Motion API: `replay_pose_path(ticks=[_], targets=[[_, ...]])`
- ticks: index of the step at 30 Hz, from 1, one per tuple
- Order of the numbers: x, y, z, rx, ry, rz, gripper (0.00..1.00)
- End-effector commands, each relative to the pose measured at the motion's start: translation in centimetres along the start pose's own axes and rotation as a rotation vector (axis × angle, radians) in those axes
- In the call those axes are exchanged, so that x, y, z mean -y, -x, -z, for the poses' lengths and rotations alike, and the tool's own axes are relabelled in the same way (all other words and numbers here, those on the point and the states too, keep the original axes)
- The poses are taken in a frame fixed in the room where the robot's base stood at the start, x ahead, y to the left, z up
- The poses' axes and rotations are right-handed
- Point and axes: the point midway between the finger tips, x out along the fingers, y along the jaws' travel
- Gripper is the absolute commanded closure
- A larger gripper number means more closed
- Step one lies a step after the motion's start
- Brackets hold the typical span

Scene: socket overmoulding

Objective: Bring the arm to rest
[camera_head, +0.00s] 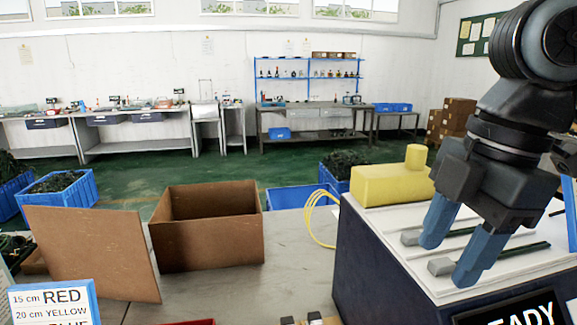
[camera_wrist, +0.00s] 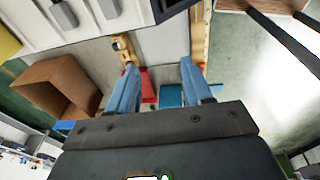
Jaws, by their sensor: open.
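My gripper (camera_head: 459,252) hangs at the right in the head view, with blue fingers pointing down and to the left. It is open and empty, in front of the white top of a machine. In the wrist view my gripper (camera_wrist: 158,82) shows its two blue fingers apart with nothing between them. The machine (camera_head: 385,270) has a dark front, a white slotted top and a yellow block (camera_head: 392,184) on it. Grey plugs (camera_head: 441,267) lie in its slots, close to the fingers in the picture. I cannot tell whether the fingers touch the top.
An open cardboard box (camera_head: 208,240) stands on the grey table (camera_head: 300,245), left of the machine. A brown board (camera_head: 92,252) leans beside it. A sign (camera_head: 52,303) is at the lower left. Yellow cable loops (camera_head: 318,215) hang at the machine's left edge. Blue crates (camera_head: 62,192) stand on the floor.

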Motion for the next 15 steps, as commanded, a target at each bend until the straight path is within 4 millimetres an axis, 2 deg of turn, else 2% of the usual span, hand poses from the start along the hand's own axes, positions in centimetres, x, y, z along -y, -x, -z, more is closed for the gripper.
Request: replay_pose_path(ticks=[8, 15], targets=[[-1.5, -1.6, 4.5, -0.211, -0.034, -0.093, 0.5], [-3.5, -2.7, 10.5, -0.539, -0.136, -0.22, 0.5]])
